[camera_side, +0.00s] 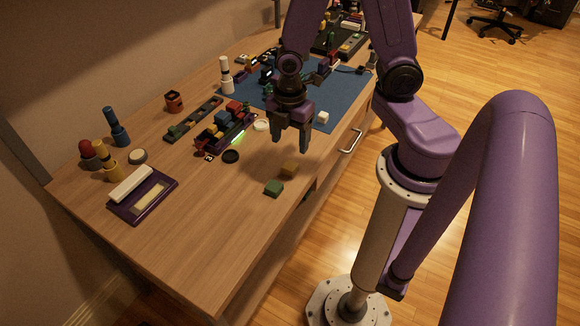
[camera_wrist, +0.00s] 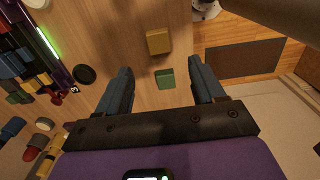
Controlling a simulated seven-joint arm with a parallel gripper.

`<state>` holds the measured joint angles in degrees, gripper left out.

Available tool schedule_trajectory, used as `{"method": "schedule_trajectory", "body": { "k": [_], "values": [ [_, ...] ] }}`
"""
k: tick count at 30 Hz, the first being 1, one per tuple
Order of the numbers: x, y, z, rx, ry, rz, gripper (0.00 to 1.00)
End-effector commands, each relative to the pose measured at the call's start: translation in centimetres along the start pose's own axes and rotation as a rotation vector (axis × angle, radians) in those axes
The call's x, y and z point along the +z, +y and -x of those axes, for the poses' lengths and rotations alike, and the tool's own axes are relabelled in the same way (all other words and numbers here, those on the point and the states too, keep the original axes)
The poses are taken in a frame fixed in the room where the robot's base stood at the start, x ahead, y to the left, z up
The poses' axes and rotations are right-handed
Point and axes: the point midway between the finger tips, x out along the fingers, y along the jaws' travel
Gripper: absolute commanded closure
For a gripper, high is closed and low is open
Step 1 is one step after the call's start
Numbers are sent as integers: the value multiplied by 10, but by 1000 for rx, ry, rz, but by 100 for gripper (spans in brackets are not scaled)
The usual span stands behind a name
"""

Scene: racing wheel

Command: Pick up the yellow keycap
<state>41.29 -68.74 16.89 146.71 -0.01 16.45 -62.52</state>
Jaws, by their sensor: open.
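The yellow keycap (camera_side: 289,168) lies on the wooden desk near its front edge, close to a green keycap (camera_side: 273,188). In the wrist view the yellow keycap (camera_wrist: 158,41) sits ahead of the fingertips, with the green keycap (camera_wrist: 165,79) nearer, between the fingers' lines. My gripper (camera_side: 290,146) is open and empty, pointing down above the desk, behind and above the yellow keycap in the side view. Its two fingers also show in the wrist view (camera_wrist: 160,77). Neither finger appears to touch a keycap.
A black round cap (camera_side: 231,156) and a purple keyboard piece with coloured keys (camera_side: 227,127) lie to the left. A white keycap (camera_side: 323,117) rests on the blue mat (camera_side: 335,95). A purple tray (camera_side: 142,194) stands far left. Bare desk (camera_side: 215,215) surrounds the two keycaps.

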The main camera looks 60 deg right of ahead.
Motion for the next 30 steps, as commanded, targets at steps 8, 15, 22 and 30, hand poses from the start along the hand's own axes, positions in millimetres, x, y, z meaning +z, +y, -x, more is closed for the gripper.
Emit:
{"method": "schedule_trajectory", "body": {
  "k": [8,15,22,30],
  "values": [
    [0,0,-28,-3,-1,0,32],
    [0,0,-37,0,0,0,32],
    [2,1,-54,-2,-2,1,32],
    [4,2,-70,0,1,-1,32]
  ]
}}
